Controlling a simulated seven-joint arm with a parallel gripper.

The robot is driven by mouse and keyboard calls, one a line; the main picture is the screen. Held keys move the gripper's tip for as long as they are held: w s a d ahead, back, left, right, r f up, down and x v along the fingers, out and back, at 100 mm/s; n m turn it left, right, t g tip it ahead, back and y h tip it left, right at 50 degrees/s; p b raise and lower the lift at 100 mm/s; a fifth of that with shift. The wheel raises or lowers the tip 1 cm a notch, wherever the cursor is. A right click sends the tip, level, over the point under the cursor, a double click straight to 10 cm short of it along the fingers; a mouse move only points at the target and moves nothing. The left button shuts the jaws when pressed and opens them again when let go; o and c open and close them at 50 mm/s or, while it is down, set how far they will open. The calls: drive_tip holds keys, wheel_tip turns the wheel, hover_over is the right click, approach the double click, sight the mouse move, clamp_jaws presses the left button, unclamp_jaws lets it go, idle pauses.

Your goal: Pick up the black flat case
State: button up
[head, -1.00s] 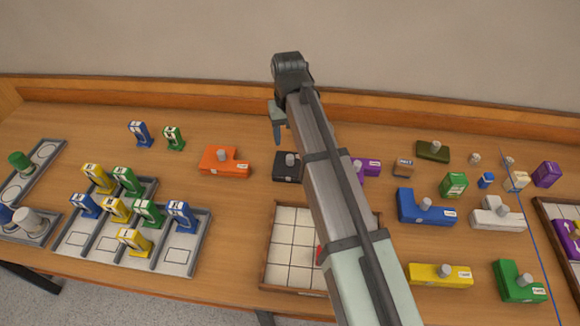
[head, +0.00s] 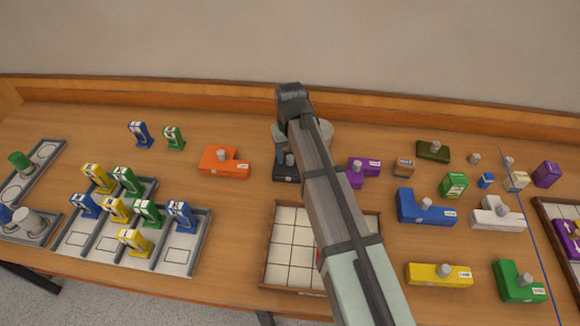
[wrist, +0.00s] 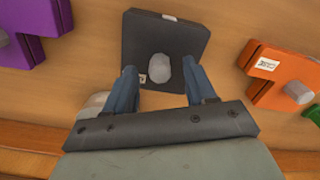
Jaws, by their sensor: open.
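The black flat case (wrist: 165,35) is a square dark block with a grey knob (wrist: 160,68) and a small white label, lying on the table. In the head view the case (head: 283,175) is partly hidden behind my arm. My gripper (wrist: 160,78) is open in the wrist view, with one blue finger on each side of the knob and space between finger and knob. In the head view my gripper (head: 284,161) is over the case. I cannot tell how far the fingertips are above the case's top.
An orange piece (head: 224,162) lies left of the case and a purple piece (head: 361,172) lies right. A gridded tray (head: 267,248) is in front, partly hidden by my arm. Several coloured pieces lie to the right. The wooden back ledge (head: 200,96) runs behind.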

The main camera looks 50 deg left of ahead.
drive_tip(key=shift+c, duration=0.2)
clamp_jaws()
idle(0.3)
